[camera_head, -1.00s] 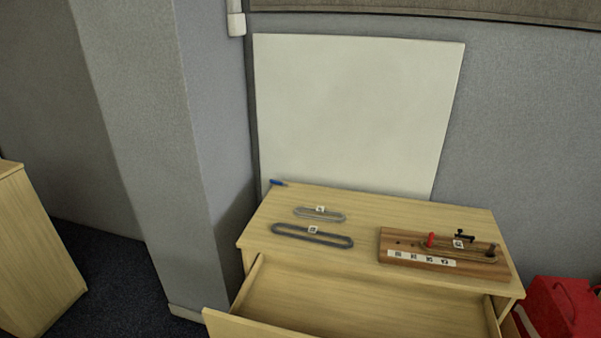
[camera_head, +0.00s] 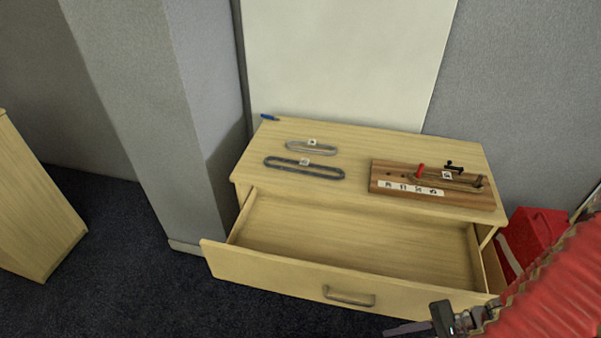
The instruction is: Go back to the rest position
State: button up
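My gripper (camera_head: 408,328) shows at the bottom right edge, at the end of my red-sleeved arm. It is in front of the right part of the open drawer's face. Its fingers are small and partly cut off by the frame, so I cannot tell whether they are open or shut. I see nothing clearly held in it.
A wooden dresser (camera_head: 350,138) has its empty drawer (camera_head: 330,235) pulled out. On top are two looped belts (camera_head: 305,167), (camera_head: 312,147), a blue pen (camera_head: 269,118) and a wooden board (camera_head: 400,173) with a belt and pegs. A red bag (camera_head: 530,235) stands right. Dark floor is free at left.

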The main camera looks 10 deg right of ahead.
jog(key=w+r+n+g+h, duration=0.1)
jog(key=w+r+n+h, duration=0.3)
jog(key=r, duration=0.5)
jog(key=w+r+n+g+h, duration=0.1)
jog(key=w+r+n+h, duration=0.15)
jog(key=r+h, duration=0.55)
jog(key=a+r+n+t, duration=0.2)
jog(key=a+r, duration=0.4)
jog(key=r, duration=0.3)
jog(key=a+r+n+t, duration=0.3)
jog(key=a+r+n, duration=0.2)
jog(key=r, duration=0.4)
jog(key=shift+w+a+t, duration=0.3)
jog(key=shift+w+a, duration=0.15)
jog(key=shift+a, duration=0.35)
